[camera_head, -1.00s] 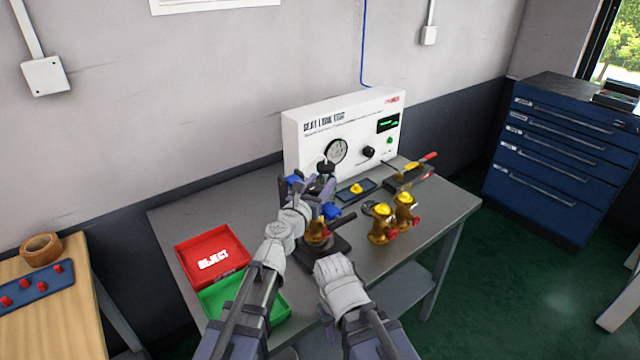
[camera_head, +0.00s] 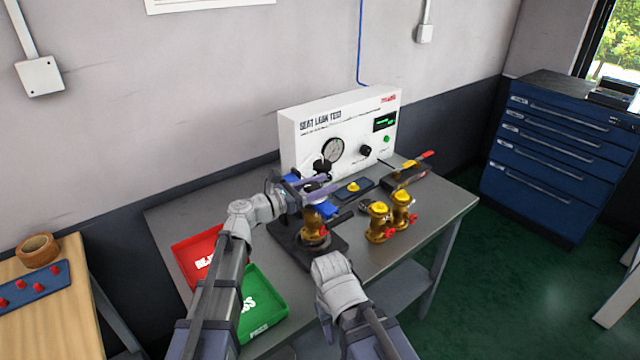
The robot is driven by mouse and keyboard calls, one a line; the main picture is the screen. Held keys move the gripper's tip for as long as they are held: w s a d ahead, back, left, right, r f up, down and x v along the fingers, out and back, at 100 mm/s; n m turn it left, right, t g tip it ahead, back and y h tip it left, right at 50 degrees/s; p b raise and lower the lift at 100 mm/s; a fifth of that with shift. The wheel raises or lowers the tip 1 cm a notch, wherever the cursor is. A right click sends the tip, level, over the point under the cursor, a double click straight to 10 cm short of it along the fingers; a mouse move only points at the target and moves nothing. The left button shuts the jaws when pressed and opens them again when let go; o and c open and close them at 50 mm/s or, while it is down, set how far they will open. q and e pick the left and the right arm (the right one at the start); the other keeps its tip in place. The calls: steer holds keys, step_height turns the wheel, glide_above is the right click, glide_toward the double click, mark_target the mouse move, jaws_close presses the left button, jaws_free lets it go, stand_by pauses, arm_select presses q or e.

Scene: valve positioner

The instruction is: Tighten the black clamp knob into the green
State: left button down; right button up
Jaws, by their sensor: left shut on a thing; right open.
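The black clamp knob (camera_head: 322,166) stands at the top of the clamp fixture, in front of the white seat leak test panel (camera_head: 300,150). My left gripper (camera_head: 318,185) reaches in from the left and is shut at the knob; its fingers partly hide the clamp. A brass valve (camera_head: 314,230) stands upright in the fixture below, on a dark base (camera_head: 290,243). The round gauge (camera_head: 332,150) is on the panel behind; its needle and any green zone are too small to read. My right gripper (camera_head: 326,258) is low in front of the base, open, its fingers mostly hidden.
Two brass valves with red parts (camera_head: 378,222) stand right of the fixture. A small dark tray with a yellow part (camera_head: 353,188) and a tool box (camera_head: 405,175) lie behind them. A red reject tray (camera_head: 183,247) and a green tray (camera_head: 275,303) are at the left, partly behind my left arm.

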arm_select(q)
steer(key=m+g, duration=0.1)
steer(key=g, duration=0.1)
steer(key=m+g+h, duration=0.1)
steer(key=m+g, duration=0.1)
steer(key=m+g+h, duration=0.1)
steer(key=g, duration=0.1)
steer(key=shift+s+d, duration=0.15)
steer(key=shift+s, duration=0.1)
steer(key=shift+s+m+g, duration=0.25)
steer(key=shift+m+g, duration=0.5)
steer(key=shift+g, duration=0.35)
steer(key=shift+s+m+g, duration=0.25)
steer(key=shift+m+g, duration=0.45)
steer(key=shift+g, duration=0.4)
steer(key=shift+s+m+g, duration=0.25)
steer(key=shift+m+g, duration=0.5)
steer(key=shift+g, duration=0.35)
steer(key=shift+s, duration=0.1)
steer(key=shift+c, duration=1.4)
jaws_free()
steer(key=shift+r, duration=0.15)
step_height(320, 180, up, 10)
steer(key=p, duration=1)
